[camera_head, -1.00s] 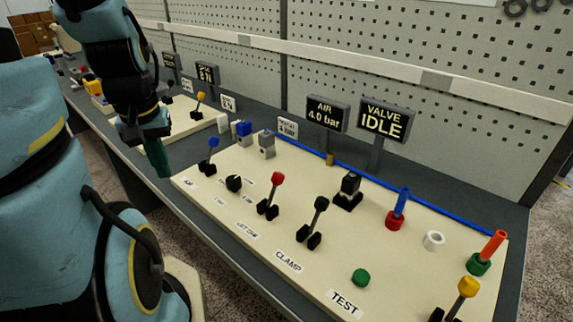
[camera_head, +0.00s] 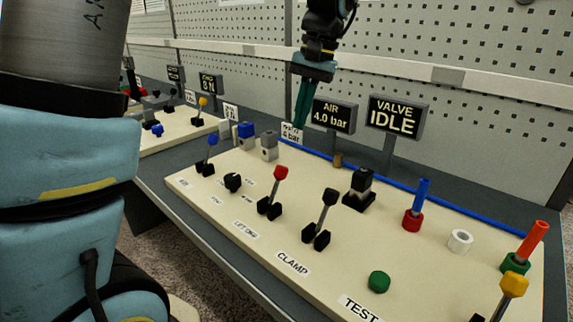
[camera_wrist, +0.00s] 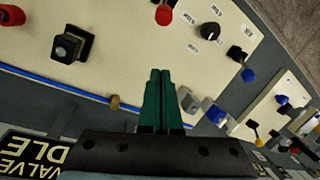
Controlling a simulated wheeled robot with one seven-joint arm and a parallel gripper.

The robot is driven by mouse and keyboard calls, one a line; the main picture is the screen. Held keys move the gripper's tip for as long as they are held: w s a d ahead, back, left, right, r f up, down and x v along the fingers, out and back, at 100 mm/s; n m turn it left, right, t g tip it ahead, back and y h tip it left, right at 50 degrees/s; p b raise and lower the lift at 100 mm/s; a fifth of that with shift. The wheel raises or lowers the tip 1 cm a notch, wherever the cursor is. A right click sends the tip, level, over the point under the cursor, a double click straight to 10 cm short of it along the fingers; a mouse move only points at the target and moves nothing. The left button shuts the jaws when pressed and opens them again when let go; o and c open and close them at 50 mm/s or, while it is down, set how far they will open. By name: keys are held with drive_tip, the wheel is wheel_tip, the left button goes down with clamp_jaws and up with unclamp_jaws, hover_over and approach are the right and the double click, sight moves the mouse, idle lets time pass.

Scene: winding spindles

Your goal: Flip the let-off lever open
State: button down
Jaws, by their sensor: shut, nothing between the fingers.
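The lever with the red knob (camera_head: 280,173) stands in a black bracket on the cream panel, behind a small label that seems to read LET OFF (camera_head: 245,230). Its stem leans slightly back and right. Its red knob also shows at the top of the wrist view (camera_wrist: 164,15). My gripper (camera_head: 301,126) has its green fingers together and empty, pointing down. It hangs above the back of the panel, behind the red-knobbed lever and apart from it. The fingers also show in the wrist view (camera_wrist: 160,78).
A black-knobbed CLAMP lever (camera_head: 329,197) stands right of the red one. A black dial (camera_head: 232,182) and a blue-knobbed lever (camera_head: 212,140) are to its left. The AIR (camera_head: 333,115) and VALVE IDLE (camera_head: 395,116) signs stand along the back, near my gripper.

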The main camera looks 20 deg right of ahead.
sight(281, 173)
drive_tip(key=p+x, duration=0.1)
drive_tip(key=x, duration=0.8)
drive_tip(key=shift+a, duration=0.1)
drive_tip(key=shift+s+a+f+p, duration=0.15)
drive_tip(key=shift+f+p, duration=0.2)
drive_tip(key=shift+p, duration=0.1)
drive_tip(key=s+a, duration=0.1)
drive_tip(key=s+r+p, duration=0.1)
drive_tip(key=shift+s+a+r, duration=0.15)
drive_tip(key=shift+s+a, duration=0.2)
drive_tip(key=shift+s, duration=0.05)
